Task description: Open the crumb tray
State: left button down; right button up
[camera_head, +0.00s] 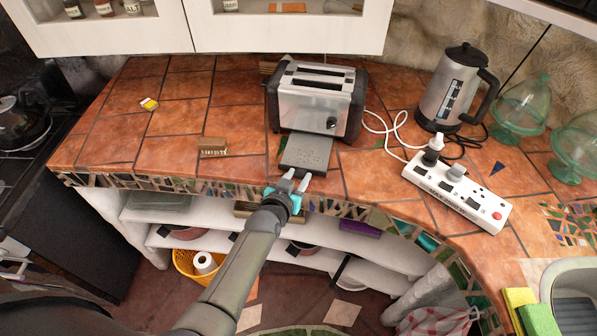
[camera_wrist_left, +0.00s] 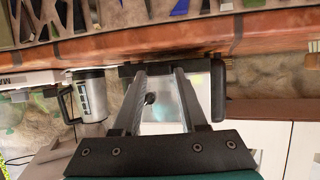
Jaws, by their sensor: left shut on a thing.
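The toaster (camera_head: 312,97) stands on the tiled counter, silver with black ends and two slots on top. Its crumb tray (camera_head: 306,152), a flat grey plate, sticks out from the toaster's base toward the counter's front edge. My left gripper (camera_head: 294,181) is at the tray's front edge, shut on it. In the left wrist view, which is upside down, my left gripper's two dark fingers (camera_wrist_left: 162,75) reach toward the toaster (camera_wrist_left: 216,90). The exact contact between fingers and tray is hard to make out there. My right gripper is not in view.
A power strip (camera_head: 457,193) with plugs and cables lies right of the toaster. A kettle (camera_head: 456,88) and green glass domes (camera_head: 523,106) stand at the back right. The counter left of the toaster is mostly clear. Shelves with a yellow basket (camera_head: 190,266) are below.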

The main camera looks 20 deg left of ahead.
pick_arm(q)
jog(key=c, duration=0.7)
grip_release()
jog(key=shift+d, duration=0.1)
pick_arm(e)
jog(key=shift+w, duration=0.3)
pick_arm(q)
jog(key=shift+s+r, duration=0.2)
jog(key=shift+s, duration=0.3)
jog(key=p+v, duration=0.2)
jog(key=v, duration=1.2)
jog(key=shift+r+p, duration=0.1)
jog(key=shift+p, duration=0.2)
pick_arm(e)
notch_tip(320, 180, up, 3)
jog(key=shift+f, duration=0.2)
